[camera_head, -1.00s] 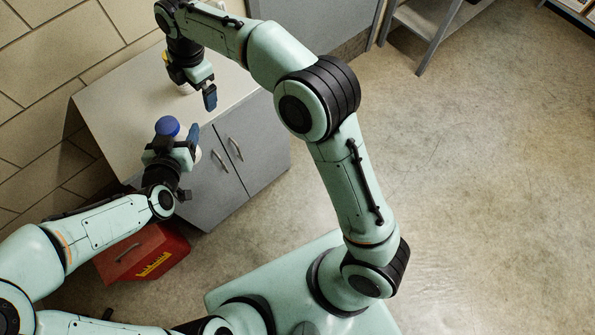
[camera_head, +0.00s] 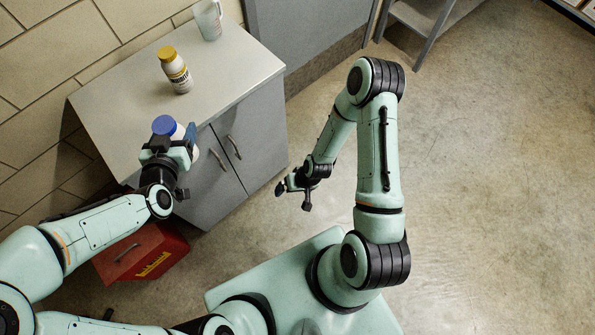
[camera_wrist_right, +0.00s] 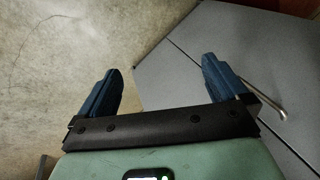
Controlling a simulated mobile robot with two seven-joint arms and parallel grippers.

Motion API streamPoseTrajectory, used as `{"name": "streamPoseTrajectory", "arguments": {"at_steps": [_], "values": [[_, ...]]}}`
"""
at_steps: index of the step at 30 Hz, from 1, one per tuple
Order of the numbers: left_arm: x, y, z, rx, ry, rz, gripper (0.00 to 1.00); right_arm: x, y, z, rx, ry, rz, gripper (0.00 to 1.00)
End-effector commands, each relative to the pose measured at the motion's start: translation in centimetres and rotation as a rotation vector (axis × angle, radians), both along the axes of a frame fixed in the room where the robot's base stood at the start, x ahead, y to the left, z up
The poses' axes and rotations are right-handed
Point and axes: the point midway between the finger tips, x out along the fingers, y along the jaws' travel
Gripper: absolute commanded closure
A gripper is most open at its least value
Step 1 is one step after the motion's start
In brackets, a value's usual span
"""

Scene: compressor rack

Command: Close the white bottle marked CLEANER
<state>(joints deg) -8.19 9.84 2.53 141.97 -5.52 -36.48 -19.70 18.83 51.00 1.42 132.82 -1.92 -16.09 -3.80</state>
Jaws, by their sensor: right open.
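A white bottle with a yellow cap (camera_head: 179,76) stands upright on the cabinet top; its cap sits on its neck and its label is too small to read. A second white bottle with a blue cap (camera_head: 164,125) is at my left gripper (camera_head: 183,143), by the cabinet's front edge. The left fingers appear closed around its body, which they partly hide. Which bottle is marked CLEANER I cannot tell. My right gripper (camera_head: 292,188) is away from both bottles, in front of the cabinet. The right wrist view shows its fingers (camera_wrist_right: 165,90) apart with nothing between them.
The grey cabinet (camera_head: 122,101) has two doors with handles. A clear jug (camera_head: 208,20) stands at its back corner. A red toolbox (camera_head: 142,254) is on the floor at its left. A shelf unit (camera_head: 430,25) stands at the back. The floor at right is clear.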

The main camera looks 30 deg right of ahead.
Motion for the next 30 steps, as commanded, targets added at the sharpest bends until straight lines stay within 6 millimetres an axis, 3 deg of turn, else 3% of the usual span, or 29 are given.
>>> {"name": "streamPoseTrajectory", "arguments": {"at_steps": [1,3,8,30], "values": [[0.0,0.0,0.1,0.000,-0.001,0.000,1.00,-2.8,1.0,-0.6,0.012,0.056,-0.009,0.00],[0.0,0.0,0.1,0.000,-0.001,0.000,1.00,-5.5,1.8,-1.1,0.019,0.110,-0.025,0.00],[0.0,0.0,0.1,-0.001,-0.002,0.000,1.00,-8.7,2.7,-1.3,0.025,0.171,-0.044,0.00],[0.7,0.6,0.6,0.003,-0.004,0.016,1.00,-9.1,2.7,-1.3,0.026,0.178,-0.045,0.00]]}}
